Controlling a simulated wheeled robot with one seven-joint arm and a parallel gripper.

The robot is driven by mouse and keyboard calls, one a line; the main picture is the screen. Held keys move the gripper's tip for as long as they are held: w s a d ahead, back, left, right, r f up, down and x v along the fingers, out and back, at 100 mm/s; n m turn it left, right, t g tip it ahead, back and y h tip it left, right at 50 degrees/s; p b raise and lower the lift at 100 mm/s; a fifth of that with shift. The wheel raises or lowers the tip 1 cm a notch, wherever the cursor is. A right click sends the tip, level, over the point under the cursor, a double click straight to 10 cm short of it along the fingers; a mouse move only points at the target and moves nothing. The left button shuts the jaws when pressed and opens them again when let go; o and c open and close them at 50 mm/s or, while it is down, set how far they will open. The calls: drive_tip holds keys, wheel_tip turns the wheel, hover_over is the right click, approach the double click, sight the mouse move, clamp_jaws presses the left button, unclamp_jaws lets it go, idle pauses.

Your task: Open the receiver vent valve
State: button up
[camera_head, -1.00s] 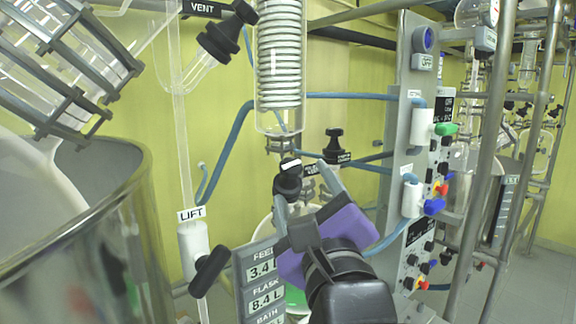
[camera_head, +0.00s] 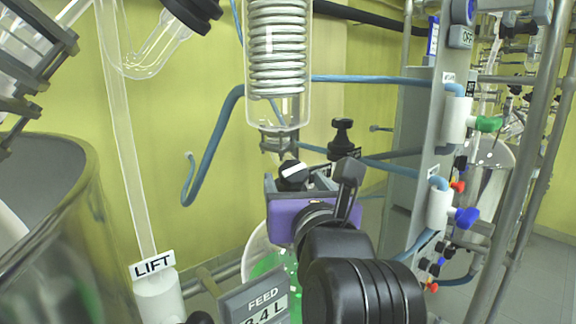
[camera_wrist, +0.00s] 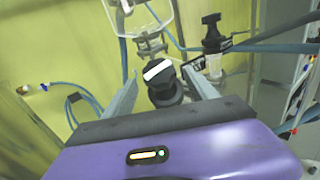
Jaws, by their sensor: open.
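A black knob with a white stripe (camera_head: 293,173) sits below the coiled glass condenser, above a round receiving flask (camera_head: 256,247). In the wrist view this striped knob (camera_wrist: 160,82) stands between and slightly beyond my fingers. My purple gripper (camera_wrist: 160,76) is open, one finger on each side of the knob; contact cannot be told. In the head view my gripper body hides the lower part of the knob. A second black-topped valve (camera_head: 342,135) stands behind and to the right, also in the wrist view (camera_wrist: 211,32). The tags beside the valves are too small to read.
The glass condenser (camera_head: 278,60) hangs just above the knob. Blue hoses (camera_head: 212,140) run beside and behind it. A valve panel (camera_head: 440,150) and steel posts stand at the right. A large vessel (camera_head: 75,220) and a LIFT handle (camera_head: 155,290) are at the left.

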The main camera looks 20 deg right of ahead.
sight(290, 170)
drive_tip(key=p+x, duration=0.1)
drive_tip(key=x, duration=0.5)
drive_tip(key=shift+w, duration=0.15)
drive_tip(key=c, duration=1.4)
